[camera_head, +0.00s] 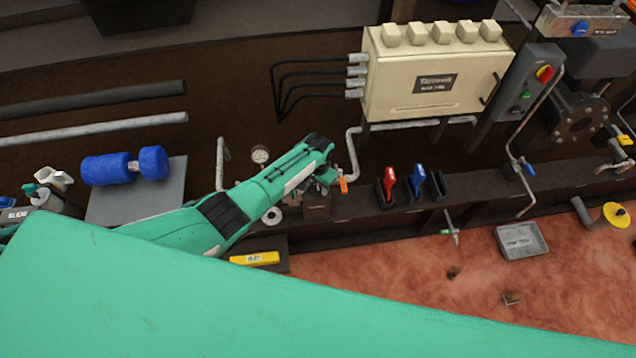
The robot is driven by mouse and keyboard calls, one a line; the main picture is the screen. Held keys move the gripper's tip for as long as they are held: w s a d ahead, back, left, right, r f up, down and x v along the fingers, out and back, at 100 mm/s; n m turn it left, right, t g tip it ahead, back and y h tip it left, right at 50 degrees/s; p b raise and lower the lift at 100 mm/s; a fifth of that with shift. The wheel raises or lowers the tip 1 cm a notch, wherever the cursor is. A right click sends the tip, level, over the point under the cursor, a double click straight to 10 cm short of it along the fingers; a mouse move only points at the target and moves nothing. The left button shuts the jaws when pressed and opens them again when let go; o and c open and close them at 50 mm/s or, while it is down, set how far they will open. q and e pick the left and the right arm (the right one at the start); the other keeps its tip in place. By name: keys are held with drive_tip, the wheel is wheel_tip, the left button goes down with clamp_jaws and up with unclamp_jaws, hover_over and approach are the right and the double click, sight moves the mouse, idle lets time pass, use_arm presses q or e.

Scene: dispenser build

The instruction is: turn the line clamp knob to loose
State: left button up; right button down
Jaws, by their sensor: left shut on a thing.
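My left arm comes in from the left and reaches to the middle of the picture. My left gripper (329,177) is shut at the lower end of a bent grey pipe (352,156), above the dark bench ledge. A small orange part (343,184) shows at its fingertips. It appears to be the line clamp knob, but the fingers hide most of it and its setting cannot be read. My right gripper is not in view.
A cream electrical box (430,95) stands behind the gripper. Red and blue handled tools (389,181) stand in dark holders to its right. A round gauge (261,155) and a yellow labelled block (254,258) are near the arm. A grey tray (521,255) lies on the reddish floor.

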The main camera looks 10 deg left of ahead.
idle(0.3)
use_arm(q)
drive_tip(key=o, duration=1)
